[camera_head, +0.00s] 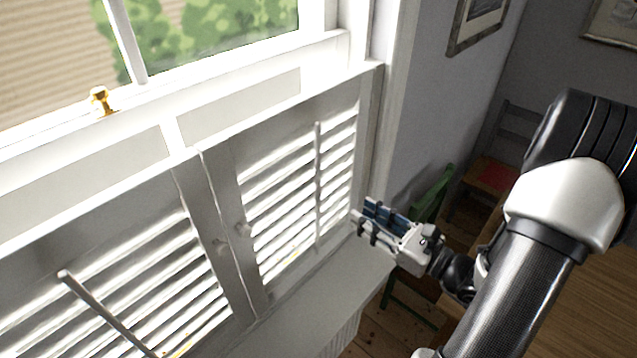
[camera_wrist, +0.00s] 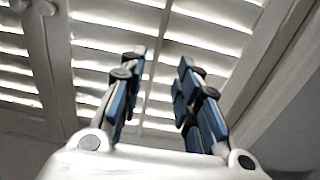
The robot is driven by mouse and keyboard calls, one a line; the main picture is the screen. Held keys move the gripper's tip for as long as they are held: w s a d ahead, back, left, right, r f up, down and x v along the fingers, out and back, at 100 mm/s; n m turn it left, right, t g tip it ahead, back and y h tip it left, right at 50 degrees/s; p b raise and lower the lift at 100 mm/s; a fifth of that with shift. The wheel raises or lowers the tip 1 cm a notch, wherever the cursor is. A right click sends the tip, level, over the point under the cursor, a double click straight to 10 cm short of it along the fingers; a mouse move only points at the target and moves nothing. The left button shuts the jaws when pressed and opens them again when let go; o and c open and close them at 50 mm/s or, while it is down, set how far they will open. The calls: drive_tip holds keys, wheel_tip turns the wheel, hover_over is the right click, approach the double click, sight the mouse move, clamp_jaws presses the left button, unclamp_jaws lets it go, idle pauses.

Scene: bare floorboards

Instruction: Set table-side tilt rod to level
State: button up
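Two white louvred shutter panels stand below the window. The right panel's tilt rod (camera_head: 318,185), on the side nearer the wooden table, runs upright down the middle of its slats (camera_head: 285,210). Bright gaps show between the slats. The left panel's tilt rod (camera_head: 105,312) slants out in front of its slats. My gripper (camera_head: 366,222) is right of the right panel, apart from its rod in the picture. In the wrist view my gripper (camera_wrist: 161,65) is open and empty, its blue-padded fingers spread toward the slats. The right rod (camera_wrist: 152,72) shows beyond, between the fingers; contact is not visible.
Small knobs (camera_head: 243,229) sit where the panels meet. A white sill (camera_head: 325,290) runs below the shutters. A green chair (camera_head: 433,195) and the wooden table (camera_head: 560,312) are at the right. A brass catch (camera_head: 101,101) is on the window sash.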

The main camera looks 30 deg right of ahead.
sight(320, 188)
drive_tip(key=p+x, duration=0.1)
drive_tip(key=x, duration=1.3)
drive_tip(key=shift+w, duration=0.2)
drive_tip(key=shift+c, duration=0.4)
clamp_jaws()
